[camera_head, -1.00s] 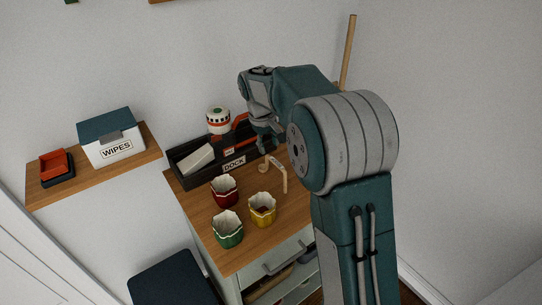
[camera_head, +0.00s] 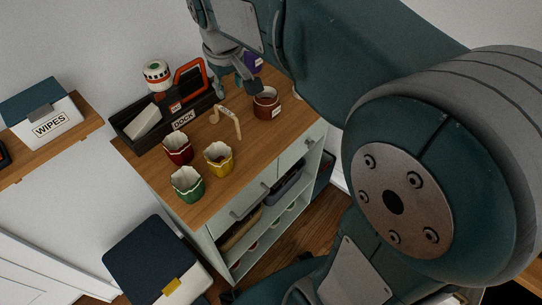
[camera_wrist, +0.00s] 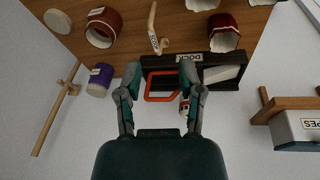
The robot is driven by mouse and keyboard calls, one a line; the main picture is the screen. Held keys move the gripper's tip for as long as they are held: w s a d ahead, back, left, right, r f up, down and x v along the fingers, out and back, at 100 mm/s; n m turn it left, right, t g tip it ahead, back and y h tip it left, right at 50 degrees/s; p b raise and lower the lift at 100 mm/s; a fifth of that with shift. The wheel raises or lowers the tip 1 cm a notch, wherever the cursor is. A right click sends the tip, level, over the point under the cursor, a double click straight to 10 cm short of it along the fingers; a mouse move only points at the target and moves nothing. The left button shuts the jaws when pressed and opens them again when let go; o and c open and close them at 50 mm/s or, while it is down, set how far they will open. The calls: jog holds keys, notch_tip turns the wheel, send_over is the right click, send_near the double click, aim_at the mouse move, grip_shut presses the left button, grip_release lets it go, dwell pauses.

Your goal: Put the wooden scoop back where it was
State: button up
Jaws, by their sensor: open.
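The wooden scoop (camera_head: 238,126), a pale bent piece, lies on the wooden cabinet top (camera_head: 215,195) just in front of the black tray labelled DOCK (camera_head: 126,126). In the wrist view the scoop (camera_wrist: 152,27) is near the top edge, apart from my fingers, and its upper end is cut off. My gripper (camera_head: 236,88) is open and empty, above the back of the cabinet near the right end of the tray. In the wrist view its fingers (camera_wrist: 159,72) are spread, with the tray's orange handle (camera_wrist: 149,88) behind them.
Red (camera_head: 178,150), yellow (camera_head: 219,158) and green (camera_head: 187,184) cups stand in front. A brown jar (camera_head: 266,104) and a purple container (camera_head: 253,62) stand right. A WIPES box (camera_head: 45,120) sits on the left shelf.

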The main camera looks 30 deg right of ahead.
jog(key=s+f+m+t, duration=0.1)
jog(key=s+f, duration=0.1)
jog(key=s, duration=0.7)
jog(key=s+f+m+t, duration=0.1)
jog(key=s+t, duration=0.1)
jog(key=s, duration=0.7)
jog(key=shift+s+d+f+m+y, duration=0.2)
jog(key=shift+s+f+m+y, duration=0.1)
jog(key=shift+s+f+y, duration=0.1)
jog(key=shift+o, duration=0.2)
